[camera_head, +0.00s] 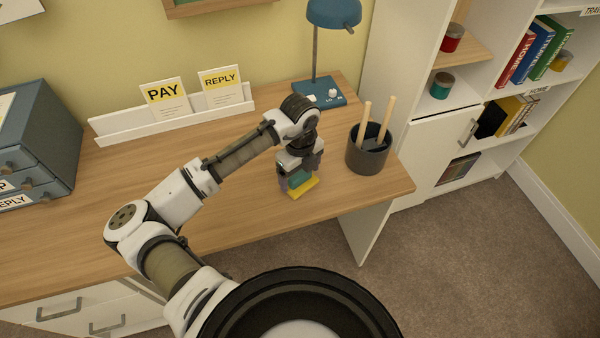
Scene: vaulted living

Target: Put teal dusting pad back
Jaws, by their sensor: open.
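A small teal pad (298,178) sits at the right part of the wooden desk, on or against a yellow piece (304,188); I cannot tell whether the two are joined. My gripper (297,178) points down right over the teal pad, with its fingers at either side of it. The jaws are open. The fingers and wrist hide part of the teal pad's top and back.
A dark cup (367,154) with two wooden sticks stands just right of my gripper. A blue lamp (325,92) and a white rack (175,120) with PAY and REPLY cards stand behind. Blue drawers (45,135) are at left. The desk's front middle (240,215) is clear.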

